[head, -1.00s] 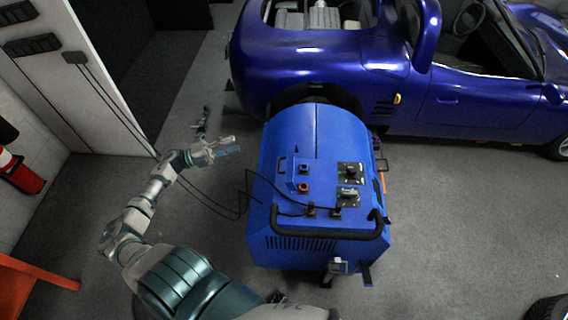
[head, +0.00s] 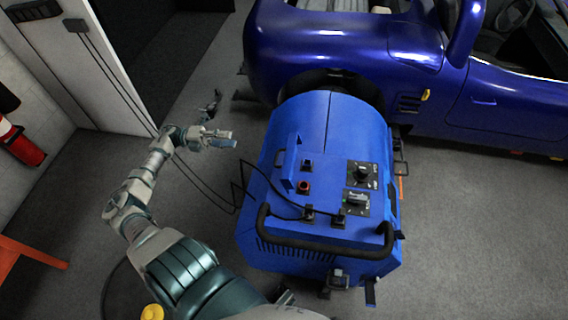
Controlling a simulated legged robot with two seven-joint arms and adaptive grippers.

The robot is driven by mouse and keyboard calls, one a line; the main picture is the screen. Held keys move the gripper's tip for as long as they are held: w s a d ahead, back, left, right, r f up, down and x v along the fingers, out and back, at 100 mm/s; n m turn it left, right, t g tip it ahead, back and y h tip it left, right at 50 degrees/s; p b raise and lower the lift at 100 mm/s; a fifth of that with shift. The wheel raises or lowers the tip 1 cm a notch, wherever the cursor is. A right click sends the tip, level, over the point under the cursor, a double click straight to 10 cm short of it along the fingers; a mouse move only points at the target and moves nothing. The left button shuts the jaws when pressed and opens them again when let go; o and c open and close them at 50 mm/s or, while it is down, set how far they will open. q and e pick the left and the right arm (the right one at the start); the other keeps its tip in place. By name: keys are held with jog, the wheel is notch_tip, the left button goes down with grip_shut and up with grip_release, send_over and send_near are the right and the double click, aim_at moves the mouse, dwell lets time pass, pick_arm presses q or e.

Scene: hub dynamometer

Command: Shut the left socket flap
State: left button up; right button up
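The blue dynamometer (head: 330,125) stands right of centre in the head view. On its top a narrow blue plate (head: 292,163) stands up at the left, beside a dark socket (head: 307,165) and a red-rimmed socket (head: 304,188). It looks like a raised flap, but I cannot be sure. Two dark plugs or sockets with cables sit nearer the handle, at left (head: 309,213) and right (head: 339,217). My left gripper (head: 227,117) is open and empty, its fingers spread wide, to the left of the machine and apart from it. My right gripper does not show.
A black bar handle (head: 322,249) runs along the machine's near edge. Black cables (head: 205,194) hang left of the machine, below my gripper. A blue car (head: 370,45) stands behind. An orange table (head: 30,250) is at lower left. Grey floor is open to the right.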

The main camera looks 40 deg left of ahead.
pick_arm(q)
notch_tip(320, 180, down, 11)
jog(key=a+b, duration=0.3)
jog(key=b, duration=0.2)
send_near(276, 158)
jog(key=d, duration=0.1)
jog(key=shift+n, duration=0.4)
jog(key=x, duration=0.8)
jog(key=shift+w+d+f, duration=0.1)
jog(key=shift+w+f, duration=0.2)
jog(key=shift+w, duration=0.15)
jog(key=shift+d+r, duration=0.2)
jog(key=shift+d, duration=0.4)
jog(key=shift+a+f, duration=0.1)
jog(key=shift+a, duration=0.1)
jog(key=c, duration=0.5)
jog(key=shift+a, duration=0.25)
grip_shut()
jog(key=shift+f, duration=0.1)
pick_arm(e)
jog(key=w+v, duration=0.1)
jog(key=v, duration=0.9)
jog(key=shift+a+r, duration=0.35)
pick_arm(q)
jog(key=shift+d, duration=0.1)
